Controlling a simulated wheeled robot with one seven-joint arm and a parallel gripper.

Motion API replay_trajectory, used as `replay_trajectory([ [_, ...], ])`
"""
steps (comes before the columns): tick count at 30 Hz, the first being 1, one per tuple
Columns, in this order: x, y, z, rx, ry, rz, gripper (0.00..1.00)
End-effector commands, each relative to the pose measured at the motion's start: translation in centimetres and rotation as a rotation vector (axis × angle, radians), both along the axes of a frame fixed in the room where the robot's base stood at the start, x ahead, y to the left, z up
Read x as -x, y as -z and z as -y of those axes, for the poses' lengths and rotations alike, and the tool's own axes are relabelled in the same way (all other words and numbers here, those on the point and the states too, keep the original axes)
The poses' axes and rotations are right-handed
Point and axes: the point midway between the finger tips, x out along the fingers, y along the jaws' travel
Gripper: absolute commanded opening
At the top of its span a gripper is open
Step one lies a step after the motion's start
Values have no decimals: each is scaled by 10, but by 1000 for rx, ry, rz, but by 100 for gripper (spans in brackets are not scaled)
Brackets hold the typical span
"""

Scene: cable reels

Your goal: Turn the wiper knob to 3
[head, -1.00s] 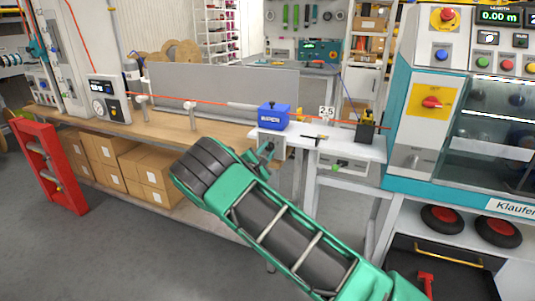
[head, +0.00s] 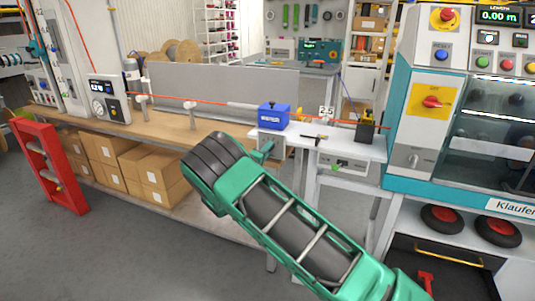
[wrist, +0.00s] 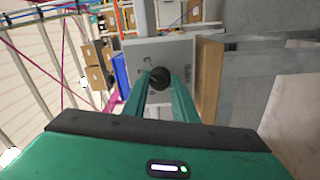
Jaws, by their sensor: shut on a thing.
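The wiper knob (wrist: 160,78) is a round black knob on a light grey panel (wrist: 177,54) with small dark marks around it, too small to read. In the wrist view the two green fingers of my gripper (wrist: 160,84) are on either side of the knob and shut on it. In the head view my gripper (head: 265,150) is at the front of the white bench, below the blue wiper box (head: 273,116). The knob is hidden there by my gripper and arm. The number the knob points to cannot be read.
An orange cable (head: 190,97) runs through the blue box along the bench. A teal machine (head: 397,130) stands to the right, a red frame (head: 50,165) to the left. Grey floor lies open in front.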

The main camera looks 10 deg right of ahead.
Motion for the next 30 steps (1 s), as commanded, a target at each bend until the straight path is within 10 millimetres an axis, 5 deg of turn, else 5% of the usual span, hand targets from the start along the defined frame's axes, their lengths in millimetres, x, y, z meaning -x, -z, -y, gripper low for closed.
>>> replay_trajectory([
  [12,2,7,3,-229,9,153,3],
  [30,1,8,3,-300,8,205,3],
])
